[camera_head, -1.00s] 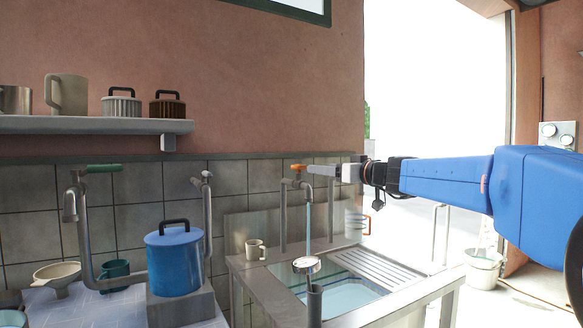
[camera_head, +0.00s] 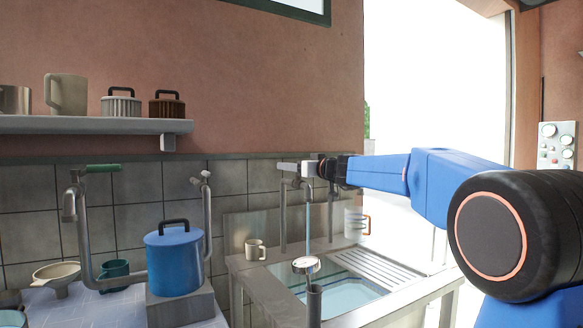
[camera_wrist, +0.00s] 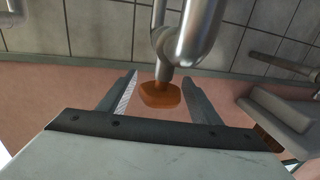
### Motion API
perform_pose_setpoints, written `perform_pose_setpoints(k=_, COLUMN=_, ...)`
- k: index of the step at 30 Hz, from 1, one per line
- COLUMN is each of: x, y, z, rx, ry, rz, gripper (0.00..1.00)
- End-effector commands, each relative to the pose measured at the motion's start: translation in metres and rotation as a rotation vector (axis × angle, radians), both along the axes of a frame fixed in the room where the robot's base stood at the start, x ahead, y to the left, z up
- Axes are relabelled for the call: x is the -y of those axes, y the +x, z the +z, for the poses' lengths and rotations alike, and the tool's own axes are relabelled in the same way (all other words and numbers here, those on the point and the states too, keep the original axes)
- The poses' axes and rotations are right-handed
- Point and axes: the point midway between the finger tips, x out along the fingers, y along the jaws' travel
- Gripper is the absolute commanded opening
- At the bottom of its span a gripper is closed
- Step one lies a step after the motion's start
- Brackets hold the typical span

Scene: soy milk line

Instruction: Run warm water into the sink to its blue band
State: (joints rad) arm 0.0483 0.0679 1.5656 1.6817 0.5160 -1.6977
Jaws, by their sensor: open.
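The sink (camera_head: 236,266) is a metal basin in a stand. Pale blue water (camera_head: 348,292) lies in it; I cannot pick out the blue band at this size. A thin blue stream (camera_head: 308,220) falls from the tap (camera_head: 284,212) above it. My gripper (camera_head: 287,166) is at the top of the tap and hides its orange handle in the head view. In the wrist view, the orange handle (camera_wrist: 160,96) is between the open fingers of my gripper (camera_wrist: 159,86), with a gap on each side.
A beige mug (camera_head: 255,250) stands on the sink's left corner. A round metal piece (camera_head: 306,264) on an upright pipe (camera_head: 314,302) is at the front of the basin. A blue lidded pot (camera_head: 174,262) and a second tap with a green handle (camera_head: 103,168) are left.

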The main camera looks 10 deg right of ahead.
Motion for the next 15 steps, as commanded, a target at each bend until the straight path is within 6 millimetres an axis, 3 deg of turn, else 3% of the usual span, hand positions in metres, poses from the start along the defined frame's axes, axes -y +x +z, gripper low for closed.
perform_pose_setpoints(k=6, x=-0.0057, y=0.0123, z=0.0000, rx=0.000, ry=0.000, rz=-0.001, gripper=0.58)
perform_pose_setpoints(k=15, x=-0.0063, y=0.0132, z=-0.0001, rx=0.000, ry=0.000, rz=-0.001, gripper=0.56)
